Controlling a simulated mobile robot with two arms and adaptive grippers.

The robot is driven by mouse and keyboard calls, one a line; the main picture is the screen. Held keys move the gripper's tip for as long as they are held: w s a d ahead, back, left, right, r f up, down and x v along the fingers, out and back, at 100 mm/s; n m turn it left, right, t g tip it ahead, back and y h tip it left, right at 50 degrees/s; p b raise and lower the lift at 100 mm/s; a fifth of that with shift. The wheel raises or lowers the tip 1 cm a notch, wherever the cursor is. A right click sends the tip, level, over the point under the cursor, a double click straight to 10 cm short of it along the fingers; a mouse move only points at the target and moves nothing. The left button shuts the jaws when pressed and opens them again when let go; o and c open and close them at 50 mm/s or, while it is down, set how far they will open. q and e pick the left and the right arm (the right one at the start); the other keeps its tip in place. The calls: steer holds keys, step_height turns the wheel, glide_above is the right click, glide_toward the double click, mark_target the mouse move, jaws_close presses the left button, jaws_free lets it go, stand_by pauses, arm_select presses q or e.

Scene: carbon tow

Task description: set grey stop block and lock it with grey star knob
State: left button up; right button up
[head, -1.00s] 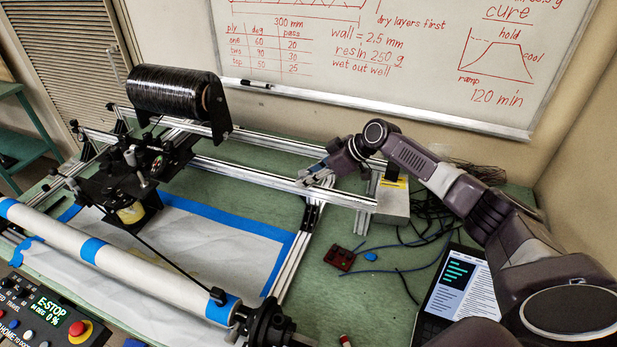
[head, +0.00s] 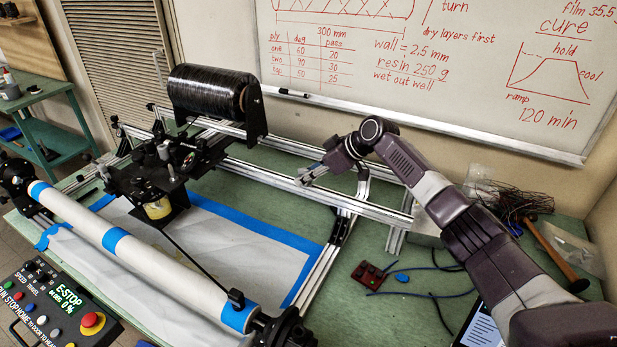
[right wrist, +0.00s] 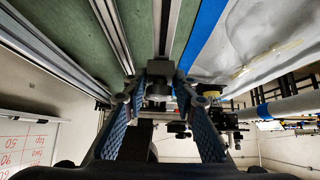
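My right gripper (head: 312,174) is over the right part of the front rail of the aluminium frame, close to where the slanting cross rail meets it. In the right wrist view its two fingers (right wrist: 159,92) close in on a small grey block with a dark lower part, which I take for the grey stop block (right wrist: 159,68). It sits between the fingertips, in line with a rail behind it. I cannot tell whether the block touches the rail. No grey star knob can be made out. My left gripper is out of view.
The front rail (head: 265,176) leads left to the black carriage (head: 150,180) below the black tow spool (head: 212,92). The white mandrel (head: 90,228) lies in front. A dark red holder (head: 369,274) and a blue piece (head: 402,278) lie on the green table, with cables nearby.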

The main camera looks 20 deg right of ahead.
steer(key=o, duration=0.3)
steer(key=shift+o, duration=0.2)
steer(key=v, duration=1.2)
